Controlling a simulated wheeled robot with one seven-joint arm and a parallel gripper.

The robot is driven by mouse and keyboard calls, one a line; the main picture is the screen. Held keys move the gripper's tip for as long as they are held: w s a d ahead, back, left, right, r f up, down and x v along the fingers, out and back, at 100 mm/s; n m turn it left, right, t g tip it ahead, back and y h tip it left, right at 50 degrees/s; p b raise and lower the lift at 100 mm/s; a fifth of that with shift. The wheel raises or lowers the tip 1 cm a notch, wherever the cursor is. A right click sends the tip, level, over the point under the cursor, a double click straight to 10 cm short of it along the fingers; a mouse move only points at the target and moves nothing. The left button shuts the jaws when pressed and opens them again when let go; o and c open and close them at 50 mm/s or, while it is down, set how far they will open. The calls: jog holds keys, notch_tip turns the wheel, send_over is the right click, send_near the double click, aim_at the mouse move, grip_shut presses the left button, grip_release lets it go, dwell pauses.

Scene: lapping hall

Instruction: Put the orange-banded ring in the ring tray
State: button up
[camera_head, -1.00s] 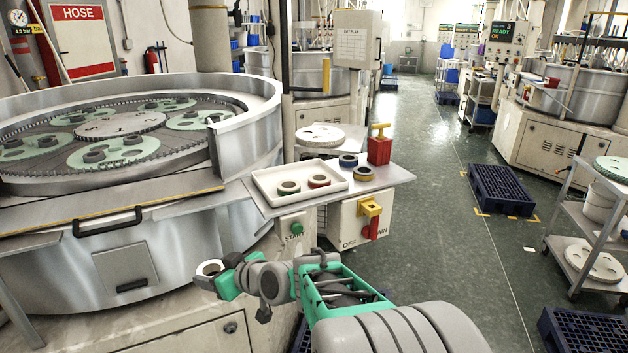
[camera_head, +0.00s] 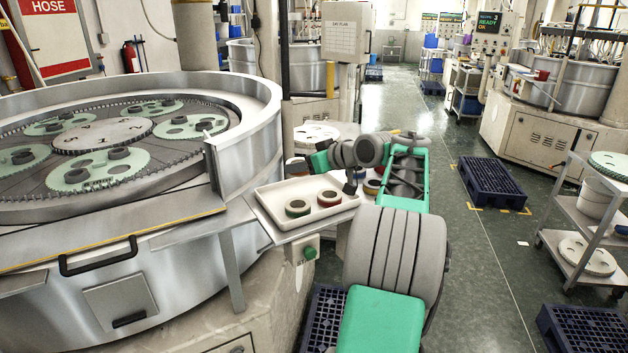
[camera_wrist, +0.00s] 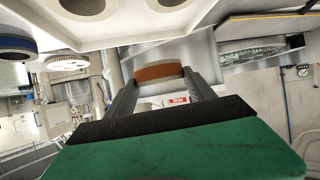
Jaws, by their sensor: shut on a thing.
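The orange-banded ring (camera_wrist: 158,72) shows between my fingertips in the wrist view. My gripper (camera_wrist: 163,82) is shut on it. In the head view, my gripper (camera_head: 307,165) is at the back edge of the ring tray, and the held ring (camera_head: 297,167) is partly visible at its tip. The white ring tray (camera_head: 276,197) sits on the metal shelf. My gripper's exact height above the tray is hard to tell.
An amber-banded ring (camera_head: 372,187) lies right of the tray, partly behind my arm. A blue-banded ring (camera_wrist: 15,45) shows in the wrist view. The big lapping machine (camera_head: 130,225) stands left. A green start button (camera_head: 310,253) is below the shelf.

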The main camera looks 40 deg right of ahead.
jog(key=p, duration=0.1)
send_over(314, 194)
notch_tip(314, 194, down, 6)
jog(key=shift+f, duration=0.1)
notch_tip(314, 194, down, 3)
jog(key=shift+r+p, duration=0.15)
jog(key=shift+p, duration=0.55)
jog(key=shift+f+b, duration=0.35)
jog(key=shift+f, duration=0.05)
jog(key=o, duration=1.8)
